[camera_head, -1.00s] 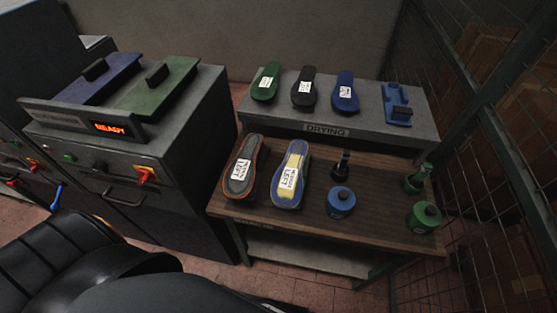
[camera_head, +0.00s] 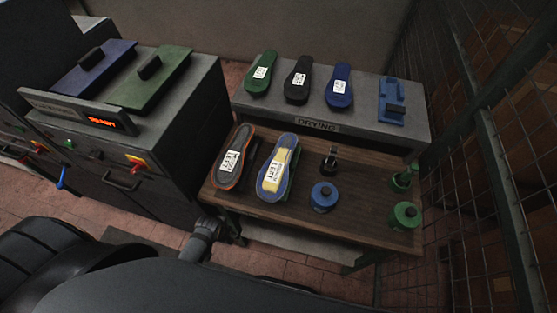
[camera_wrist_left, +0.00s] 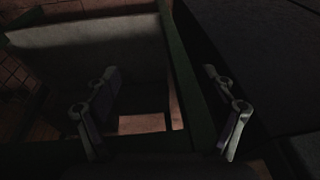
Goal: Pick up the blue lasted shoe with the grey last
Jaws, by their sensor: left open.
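The blue-rimmed lasted shoe (camera_head: 265,182) lies sole up on the wooden table top, with a yellow block and a white label on it. Left of it lies a second shoe (camera_head: 221,182) with a grey sole, an orange-red rim and a white label. I see no clearly grey last on the blue shoe. My left gripper (camera_wrist_left: 160,85) is open and empty in the left wrist view, with no shoe between its fingers. In the head view a grey arm part of mine shows below the table's front left corner, short of the shoes. My right gripper is out of view.
The drying shelf (camera_head: 318,126) behind holds green, black and blue soles and a blue fixture (camera_head: 391,115). Blue (camera_head: 323,198) and green (camera_head: 405,217) pots stand right of the shoes. A machine (camera_head: 190,125) stands close on the left, a mesh fence (camera_head: 480,180) on the right.

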